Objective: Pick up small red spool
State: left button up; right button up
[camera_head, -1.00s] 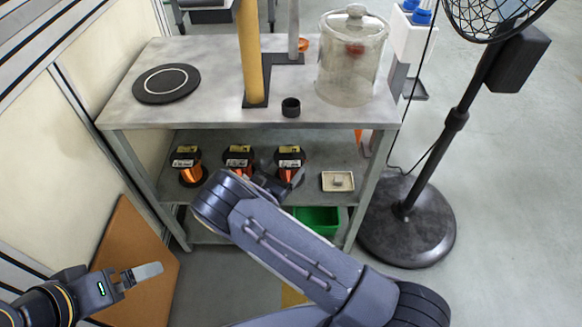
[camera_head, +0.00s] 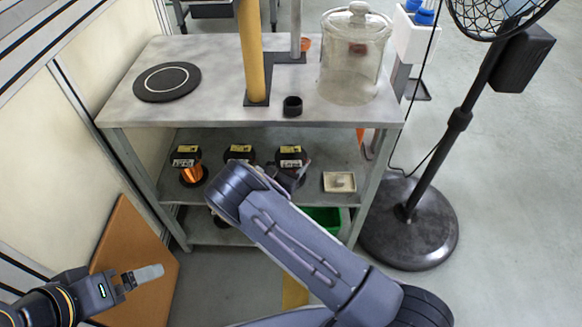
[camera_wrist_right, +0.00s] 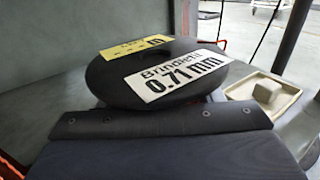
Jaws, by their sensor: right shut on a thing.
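Three small wire spools with black flanges stand on the middle shelf: a left one with copper-orange winding (camera_head: 190,174), a middle one (camera_head: 238,153) and a right one (camera_head: 291,156). My right gripper (camera_head: 290,178) is at the right spool, and its wrist hides that spool's winding. The right wrist view shows this spool's black top flange (camera_wrist_right: 118,88) close up, with a yellow label and a white "0.71 mm" label. The gripper is shut on it; the fingertips are mostly hidden. My left gripper (camera_head: 140,277) hangs at the lower left, away from the spools; its finger gap is unclear.
A small tray (camera_head: 327,187) with a grey piece lies right of the right spool. The tabletop (camera_head: 200,112) above bears a glass jar (camera_head: 353,75), a yellow column (camera_head: 251,60) and a black disc (camera_head: 166,83). A fan (camera_head: 458,120) stands at right.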

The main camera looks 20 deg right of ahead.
grip_shut()
jog(key=shift+r, duration=0.15)
jog(key=shift+r, duration=0.1)
